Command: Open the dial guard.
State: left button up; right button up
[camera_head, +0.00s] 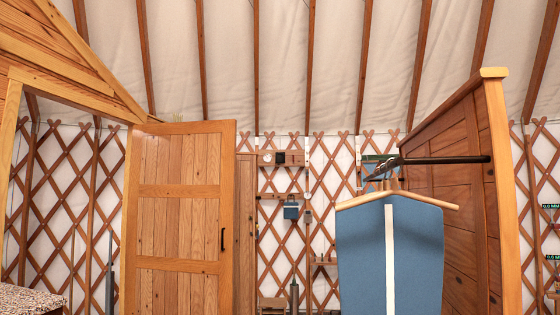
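I cannot pick out the dial guard with certainty. A small wooden panel with a dark square box (290,158) and a pale round spot hangs on the far lattice wall, centre. A small blue box (291,211) hangs below it. At this distance I cannot tell whether either one has a dial or a guard. Neither of my grippers is in view.
A wooden door (180,220) stands open at left. A blue garment on a wooden hanger (390,250) hangs from a dark rail (445,160) on a wooden partition (462,190) at right. A speckled countertop (28,300) is at lower left.

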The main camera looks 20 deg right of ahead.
aim_at(279, 156)
jog(key=j+u, duration=0.15)
jog(key=u, duration=0.15)
jog(key=j+u, duration=0.15)
jog(key=u, duration=0.15)
jog(key=i+j+z, duration=0.35)
jog(key=i+j, duration=0.15)
jog(key=j, duration=0.15)
jog(key=i+j+z, duration=0.15)
jog(key=j, duration=0.25)
jog(key=i+j+z, duration=0.15)
jog(key=j, duration=0.25)
jog(key=i+l+z, duration=0.1)
jog(key=i+z, duration=0.35)
jog(key=i, duration=0.35)
jog(key=i+j+z, duration=0.2)
jog(key=i+z, duration=0.25)
jog(key=i, duration=3)
jog(key=i+z, duration=0.2)
jog(key=i, duration=0.6)
jog(key=i+j+z, duration=0.2)
jog(key=i, duration=0.65)
jog(key=i+l+u, duration=0.2)
jog(key=i, duration=0.25)
jog(key=i+u, duration=0.25)
jog(key=i, duration=0.15)
jog(key=i+l+u, duration=0.2)
jog(key=i, duration=0.25)
